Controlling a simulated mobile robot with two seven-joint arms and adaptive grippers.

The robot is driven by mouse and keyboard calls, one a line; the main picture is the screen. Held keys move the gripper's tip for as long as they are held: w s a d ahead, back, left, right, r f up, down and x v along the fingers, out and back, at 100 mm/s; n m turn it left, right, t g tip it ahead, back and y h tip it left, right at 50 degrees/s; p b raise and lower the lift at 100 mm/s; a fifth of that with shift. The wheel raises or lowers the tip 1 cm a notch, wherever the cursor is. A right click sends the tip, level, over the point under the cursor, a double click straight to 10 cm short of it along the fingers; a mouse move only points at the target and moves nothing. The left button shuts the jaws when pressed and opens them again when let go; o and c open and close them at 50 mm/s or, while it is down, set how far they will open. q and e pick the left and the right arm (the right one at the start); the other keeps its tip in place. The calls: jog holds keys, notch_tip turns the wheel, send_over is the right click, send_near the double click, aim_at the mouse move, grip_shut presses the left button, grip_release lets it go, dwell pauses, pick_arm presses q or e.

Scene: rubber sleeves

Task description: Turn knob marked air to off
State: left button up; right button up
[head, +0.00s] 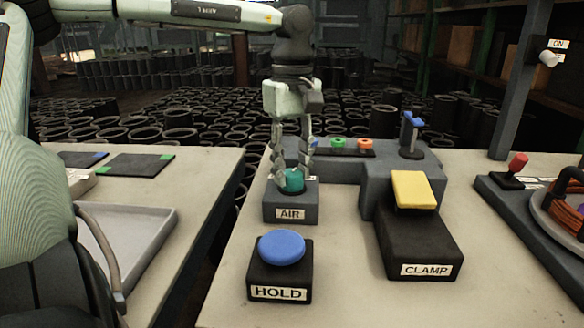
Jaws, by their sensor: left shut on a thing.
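The teal knob (292,181) sits on top of a grey box (290,206) labelled AIR, near the middle of the table. My left gripper (293,176) points straight down over the box, with its fingers around the knob on both sides, shut on it. The fingers hide part of the knob, and I cannot read any on or off mark on it. My right gripper is not in view.
A blue HOLD button (282,247) stands in front of the AIR box. A CLAMP pedal (418,240) with a yellow top is to the right. A post with an ON switch (546,58) stands at the right. A grey tray (150,222) lies left.

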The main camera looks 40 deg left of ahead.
pick_arm(q)
jog(key=shift+n, duration=0.8)
jog(key=shift+n+b, duration=0.4)
jog(key=shift+n, duration=0.1)
jog(key=n+b, duration=0.1)
jog(key=n, duration=0.3)
jog(key=shift+n+b, duration=0.45)
jog(key=shift+n, duration=1.45)
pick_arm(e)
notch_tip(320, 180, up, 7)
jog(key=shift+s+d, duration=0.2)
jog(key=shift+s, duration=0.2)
pick_arm(q)
jog(key=o, duration=1.2)
jog(key=shift+c, duration=0.2)
jog(key=shift+r, duration=0.15)
